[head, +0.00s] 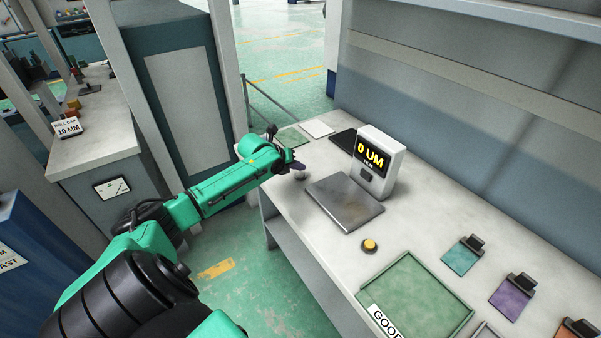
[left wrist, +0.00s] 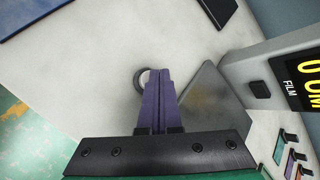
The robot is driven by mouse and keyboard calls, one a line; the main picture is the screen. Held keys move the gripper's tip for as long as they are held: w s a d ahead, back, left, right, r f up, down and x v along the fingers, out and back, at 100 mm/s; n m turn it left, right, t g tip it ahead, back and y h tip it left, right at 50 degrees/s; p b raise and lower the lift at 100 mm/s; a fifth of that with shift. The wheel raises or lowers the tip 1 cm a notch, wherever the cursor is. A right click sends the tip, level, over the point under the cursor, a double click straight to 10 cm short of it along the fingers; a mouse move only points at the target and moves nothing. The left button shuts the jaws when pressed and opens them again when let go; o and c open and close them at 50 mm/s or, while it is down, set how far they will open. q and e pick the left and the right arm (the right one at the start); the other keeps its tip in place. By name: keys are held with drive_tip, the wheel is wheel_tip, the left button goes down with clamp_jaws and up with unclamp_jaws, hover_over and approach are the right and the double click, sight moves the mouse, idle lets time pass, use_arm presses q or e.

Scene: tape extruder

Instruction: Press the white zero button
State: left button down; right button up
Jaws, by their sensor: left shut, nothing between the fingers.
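My left gripper (head: 299,166) is shut and empty, low over the bench to the left of the gauge. In the left wrist view its purple fingers (left wrist: 159,75) point away, pressed together. A small round thing with a grey rim and pale middle (left wrist: 140,79) sits on the bench beside the fingertips, partly hidden by them. It may be the white zero button; I cannot tell whether the fingers touch it. In the head view it is a small grey shape (head: 300,175) just under the gripper. The gauge (head: 393,167) reads "0 UM FILM" and has a dark square button (left wrist: 260,89).
A grey metal plate (head: 343,202) lies in front of the gauge. A yellow button (head: 369,245) and a green tray (head: 452,275) marked "GOOD" are nearer. Coloured film samples (head: 460,258) lie at right. A dark pad (head: 343,141) and a white sheet (head: 317,128) lie behind.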

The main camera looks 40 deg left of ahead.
sight(298, 175)
use_arm(q)
drive_tip(key=shift+r+p, duration=2.25)
drive_tip(key=shift+r, duration=0.4)
drive_tip(key=shift+f, duration=0.1)
